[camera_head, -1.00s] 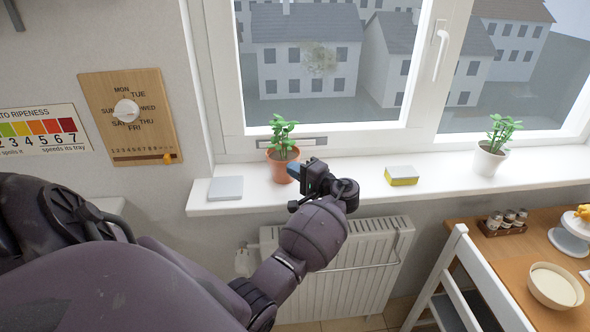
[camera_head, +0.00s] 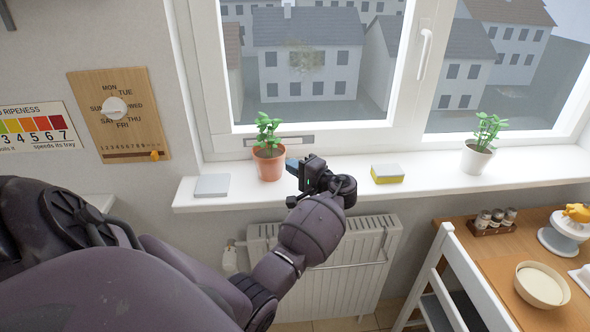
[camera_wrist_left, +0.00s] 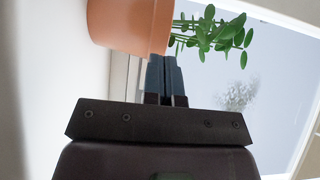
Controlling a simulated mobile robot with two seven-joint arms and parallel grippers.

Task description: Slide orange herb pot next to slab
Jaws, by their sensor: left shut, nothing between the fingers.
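The orange herb pot (camera_head: 269,166) stands upright on the white windowsill with a green herb in it. The grey slab (camera_head: 212,186) lies flat on the sill to its left, with a narrow strip of bare sill between them. My left gripper (camera_head: 291,166) is shut and empty, just right of the pot. In the left wrist view, the shut fingers (camera_wrist_left: 164,75) point toward the edge of the pot (camera_wrist_left: 130,22); I cannot tell whether they touch it. The slab is not seen in that view. My right gripper is not in view.
A yellow and grey sponge-like block (camera_head: 387,174) lies on the windowsill (camera_head: 430,172) to the right, with a white potted plant (camera_head: 477,158) beyond. The window stands behind the sill. A radiator (camera_head: 350,265) is below, and a wooden table (camera_head: 490,250) is at right.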

